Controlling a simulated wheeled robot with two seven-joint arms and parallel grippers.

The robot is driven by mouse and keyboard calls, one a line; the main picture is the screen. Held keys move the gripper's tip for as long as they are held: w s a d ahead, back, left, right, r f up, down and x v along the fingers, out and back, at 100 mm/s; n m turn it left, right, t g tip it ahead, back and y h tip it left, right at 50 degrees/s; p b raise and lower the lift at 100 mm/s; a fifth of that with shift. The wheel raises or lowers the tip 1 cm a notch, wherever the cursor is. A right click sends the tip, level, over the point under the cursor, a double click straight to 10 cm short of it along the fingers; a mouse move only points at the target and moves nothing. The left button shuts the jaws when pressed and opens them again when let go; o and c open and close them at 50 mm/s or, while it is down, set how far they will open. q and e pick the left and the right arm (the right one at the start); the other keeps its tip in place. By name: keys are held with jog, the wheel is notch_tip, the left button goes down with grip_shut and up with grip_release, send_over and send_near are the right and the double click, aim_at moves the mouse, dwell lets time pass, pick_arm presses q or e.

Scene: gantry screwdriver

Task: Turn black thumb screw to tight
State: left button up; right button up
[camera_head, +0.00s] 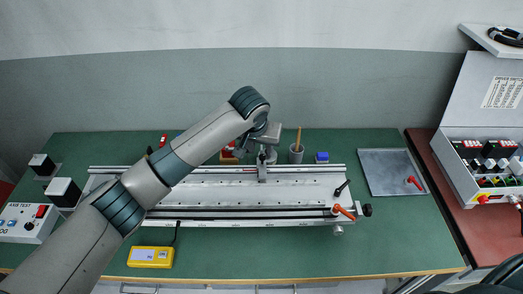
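A black knob (367,210), which looks like the thumb screw, sits at the right end of the gantry rail (225,184). A black lever (342,188) stands near it on the rail, and an orange lever (343,211) is just left of the knob. My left arm reaches in from the lower left across the rail. My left gripper (266,143) is over the back edge of the rail, above a grey upright post, well left of the knob. Its fingers are small and partly hidden by the wrist, so I cannot tell whether they are open. My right gripper is out of view.
A yellow meter (151,257) lies at the front left, a white test box (27,222) at far left. A pencil cup (296,153) and blue block (321,157) stand behind the rail. A grey plate (392,172) is at right. The green table's front right is clear.

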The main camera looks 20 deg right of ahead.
aim_at(262, 156)
pick_arm(q)
jog(key=shift+p+x, duration=0.3)
jog(key=shift+x, duration=1.75)
grip_shut()
